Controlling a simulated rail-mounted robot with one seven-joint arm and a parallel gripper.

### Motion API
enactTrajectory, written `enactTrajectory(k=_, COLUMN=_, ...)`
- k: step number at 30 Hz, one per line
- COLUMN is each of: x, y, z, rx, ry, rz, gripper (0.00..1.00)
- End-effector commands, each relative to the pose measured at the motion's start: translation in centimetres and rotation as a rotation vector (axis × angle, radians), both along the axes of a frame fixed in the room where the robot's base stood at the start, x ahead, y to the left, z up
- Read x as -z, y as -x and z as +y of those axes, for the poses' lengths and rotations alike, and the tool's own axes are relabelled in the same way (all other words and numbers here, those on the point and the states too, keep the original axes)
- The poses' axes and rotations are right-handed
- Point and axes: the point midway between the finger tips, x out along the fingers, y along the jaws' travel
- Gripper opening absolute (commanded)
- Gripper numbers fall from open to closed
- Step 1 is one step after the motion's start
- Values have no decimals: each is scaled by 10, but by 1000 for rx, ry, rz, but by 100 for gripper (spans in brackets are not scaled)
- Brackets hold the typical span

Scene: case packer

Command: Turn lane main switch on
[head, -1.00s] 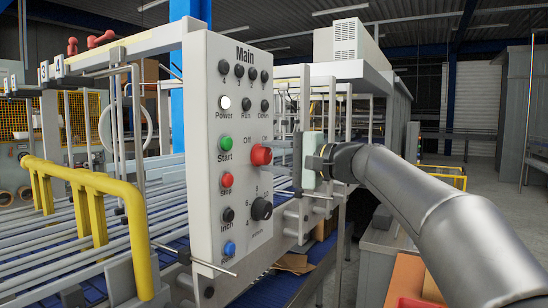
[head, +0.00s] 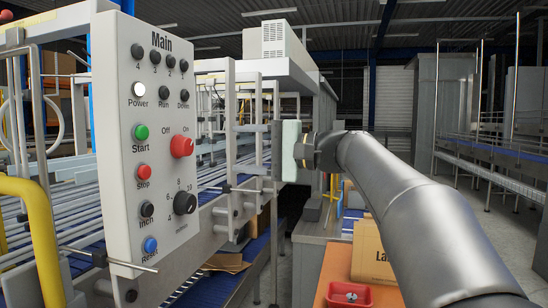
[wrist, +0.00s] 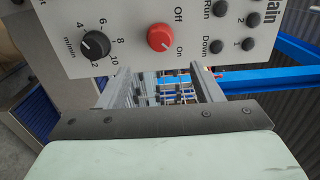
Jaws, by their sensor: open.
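The main switch is a red knob (head: 182,146) on the light panel headed "Main" (head: 120,215), with "Off" and "On" printed above it. In the wrist view the red knob (wrist: 160,37) is above the fingers, with "Off" and "On" at its right. I cannot tell which label it points to. My gripper (head: 237,149) is right of the panel in the head view, with its two fingers apart and empty, not touching the knob. The wrist view also shows my gripper (wrist: 163,78), with space between its fingers.
The panel also has a white power lamp (head: 139,90), a green start button (head: 142,132), a red stop button (head: 144,171) and a black speed dial (head: 185,202). A yellow rail (head: 42,235) stands at left. An orange surface with a carton (head: 372,250) is at lower right.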

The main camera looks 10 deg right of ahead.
Motion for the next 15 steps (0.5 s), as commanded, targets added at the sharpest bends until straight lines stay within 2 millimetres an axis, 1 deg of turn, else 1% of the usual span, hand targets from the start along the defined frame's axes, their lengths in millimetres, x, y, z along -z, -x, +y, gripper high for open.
enactTrajectory(k=1, x=2, y=5, z=-11, rx=4, ry=1, rz=-1, gripper=59)
enactTrajectory(k=3, x=2, y=12, z=-23, rx=4, ry=1, rz=0, gripper=59)
enactTrajectory(k=6, x=1, y=20, z=-37, rx=2, ry=1, rz=0, gripper=59)
enactTrajectory(k=10, x=0, y=26, z=-47, rx=0, ry=0, rz=0, gripper=59)
enactTrajectory(k=15, x=0, y=29, z=-52, rx=-1, ry=0, rz=0, gripper=59)
